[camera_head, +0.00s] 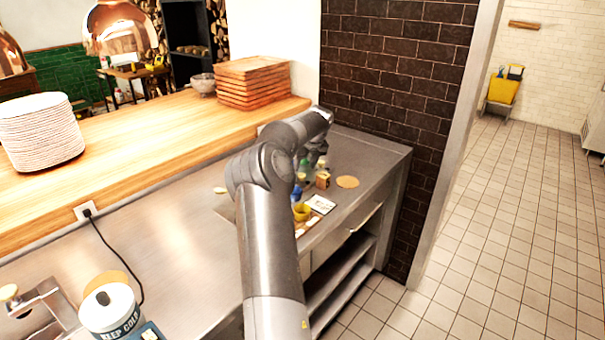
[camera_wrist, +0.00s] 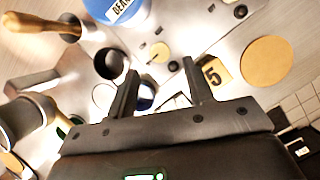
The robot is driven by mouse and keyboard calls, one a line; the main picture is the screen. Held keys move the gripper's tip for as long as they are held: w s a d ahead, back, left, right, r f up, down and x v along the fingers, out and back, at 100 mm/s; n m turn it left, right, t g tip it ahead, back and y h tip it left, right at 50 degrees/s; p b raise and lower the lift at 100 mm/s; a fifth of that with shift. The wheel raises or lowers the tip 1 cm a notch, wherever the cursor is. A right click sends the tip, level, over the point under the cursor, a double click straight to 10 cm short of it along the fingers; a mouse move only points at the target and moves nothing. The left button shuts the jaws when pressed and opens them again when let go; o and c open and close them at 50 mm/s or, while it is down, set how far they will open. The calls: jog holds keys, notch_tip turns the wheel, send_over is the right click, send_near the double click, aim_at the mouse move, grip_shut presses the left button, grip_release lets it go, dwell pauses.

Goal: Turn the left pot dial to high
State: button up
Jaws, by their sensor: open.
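In the wrist view my gripper (camera_wrist: 162,88) is open, its two dark fingers apart with nothing clearly held. A small white and dark round thing (camera_wrist: 147,92) shows beside the left finger. A black round knob-like thing (camera_wrist: 109,63) lies up and left of that finger. A grey plate (camera_wrist: 195,38) with small black parts lies beyond the fingertips. I cannot tell which of these, if any, is the left pot dial, and no pot is clear. In the head view my arm reaches over the steel counter (camera_head: 185,225) to its far right end, and the gripper is mostly hidden there.
In the head view a yellow cup (camera_head: 301,212) and white card (camera_head: 320,204) sit near the counter's front edge.

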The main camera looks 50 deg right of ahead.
aim_at(302, 175)
jog(key=x, duration=0.5)
jog(key=c, duration=1)
